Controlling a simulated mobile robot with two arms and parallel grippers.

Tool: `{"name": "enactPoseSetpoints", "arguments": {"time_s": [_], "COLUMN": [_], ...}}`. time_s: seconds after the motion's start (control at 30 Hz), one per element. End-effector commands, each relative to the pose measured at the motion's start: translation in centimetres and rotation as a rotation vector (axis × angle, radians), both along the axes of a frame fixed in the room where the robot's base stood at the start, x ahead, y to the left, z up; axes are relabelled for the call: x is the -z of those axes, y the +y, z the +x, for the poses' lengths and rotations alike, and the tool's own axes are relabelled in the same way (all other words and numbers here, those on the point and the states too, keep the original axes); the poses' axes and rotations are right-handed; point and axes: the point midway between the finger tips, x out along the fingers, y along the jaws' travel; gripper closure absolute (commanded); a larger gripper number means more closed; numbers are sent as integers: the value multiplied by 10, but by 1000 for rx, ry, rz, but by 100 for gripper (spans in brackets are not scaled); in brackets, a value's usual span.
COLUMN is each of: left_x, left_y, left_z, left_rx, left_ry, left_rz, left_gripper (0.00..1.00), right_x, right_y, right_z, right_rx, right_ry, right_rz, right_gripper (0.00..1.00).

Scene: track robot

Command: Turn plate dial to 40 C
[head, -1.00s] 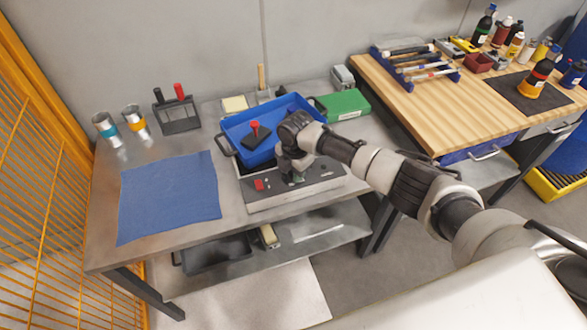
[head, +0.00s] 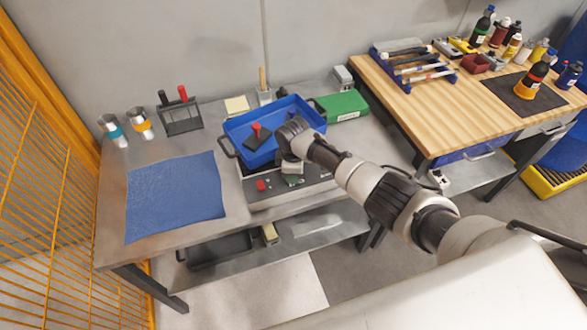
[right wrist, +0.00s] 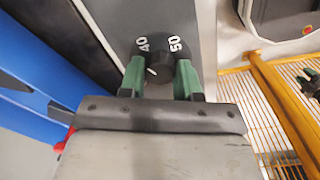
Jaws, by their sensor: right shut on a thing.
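The plate unit (head: 320,191) is a grey box with a dark sloped front panel, at the front of the steel table in the head view. A red switch (head: 262,185) is on its left part. In the right wrist view the black dial (right wrist: 155,66) has a short white mark at its lower left. White labels 40 and 50 stand above it; other labels are hidden. My right gripper (right wrist: 158,78) has its green fingers on both sides of the dial and is shut on it. It also shows in the head view (head: 292,181). My left gripper is not in view.
A blue tray (head: 232,127) with a red-handled black tool (head: 256,137) is right behind the panel. A green box (head: 342,106) stands behind right. A blue cloth (head: 175,197) lies left. A wooden bench (head: 440,105) stands at the right, an orange mesh fence (head: 50,190) at the left.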

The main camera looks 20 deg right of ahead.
Motion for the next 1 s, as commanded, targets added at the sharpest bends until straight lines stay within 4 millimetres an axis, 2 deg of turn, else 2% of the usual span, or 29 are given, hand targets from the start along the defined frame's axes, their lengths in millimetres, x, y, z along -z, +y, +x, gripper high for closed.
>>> {"name": "enactPoseSetpoints", "arguments": {"time_s": [0.4, 0.97, 1.0], "left_x": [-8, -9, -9], "left_y": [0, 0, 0], "left_z": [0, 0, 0], "left_rx": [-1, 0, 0], "left_ry": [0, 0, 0], "left_rz": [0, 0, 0], "left_gripper": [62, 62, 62], "right_x": [-1, -1, -1], "right_y": [0, 0, 0], "right_z": [1, 1, 1], "right_rx": [192, 220, 220], "right_ry": [-1, -3, -3], "right_rz": [0, -2, -2], "right_gripper": [91, 91, 63]}}
